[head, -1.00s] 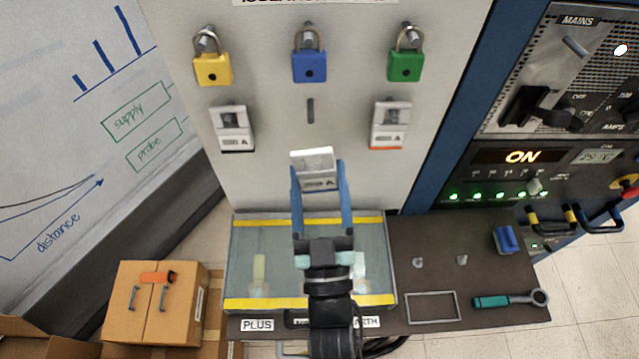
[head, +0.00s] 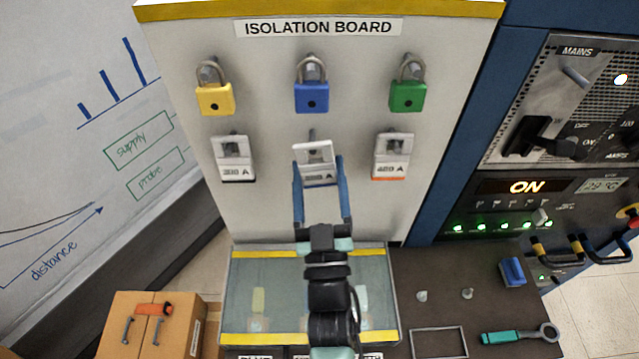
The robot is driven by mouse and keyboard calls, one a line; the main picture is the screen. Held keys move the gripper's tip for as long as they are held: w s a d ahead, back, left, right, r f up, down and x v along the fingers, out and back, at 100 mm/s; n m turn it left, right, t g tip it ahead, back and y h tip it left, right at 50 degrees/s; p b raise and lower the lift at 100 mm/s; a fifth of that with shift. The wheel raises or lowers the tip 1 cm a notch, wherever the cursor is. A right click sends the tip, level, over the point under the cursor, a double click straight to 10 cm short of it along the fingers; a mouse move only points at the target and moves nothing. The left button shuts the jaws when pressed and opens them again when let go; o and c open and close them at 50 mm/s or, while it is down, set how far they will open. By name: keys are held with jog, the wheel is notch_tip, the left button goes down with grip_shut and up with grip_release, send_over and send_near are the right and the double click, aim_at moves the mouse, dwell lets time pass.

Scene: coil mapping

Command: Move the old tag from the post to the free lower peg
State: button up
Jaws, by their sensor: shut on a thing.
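My gripper (head: 319,184) is shut on a white tag (head: 314,152) with a window in its upper part and a dark lower edge. It holds the tag upright at the middle lower peg (head: 311,134) of the isolation board (head: 270,210). The peg's end shows just at the tag's top edge. I cannot tell whether the peg passes through the tag's window. The fingers hide the tag's lower sides. Two other tags hang on the lower row, the left tag (head: 233,159) and the orange-edged right tag (head: 391,157). The post is not clearly visible.
Yellow (head: 214,98), blue (head: 311,97) and green (head: 407,97) padlocks hang above. A glass-topped case with yellow strips (head: 270,338) lies below my arm. Right of it, a dark bench top (head: 440,275) holds two small pegs, a blue block (head: 512,271) and a teal-handled wrench (head: 519,335).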

jog(key=shift+w+f+b, duration=0.1)
jog(key=shift+w+b, duration=0.2)
jog(key=shift+w, duration=1.1)
jog(key=shift+f+b, duration=0.25)
jog(key=shift+b, duration=0.05)
jog(key=o, duration=1.1)
jog(key=shift+c, duration=0.2)
jog(key=s+p, duration=0.1)
jog(key=s, duration=0.8)
dwell(0.5)
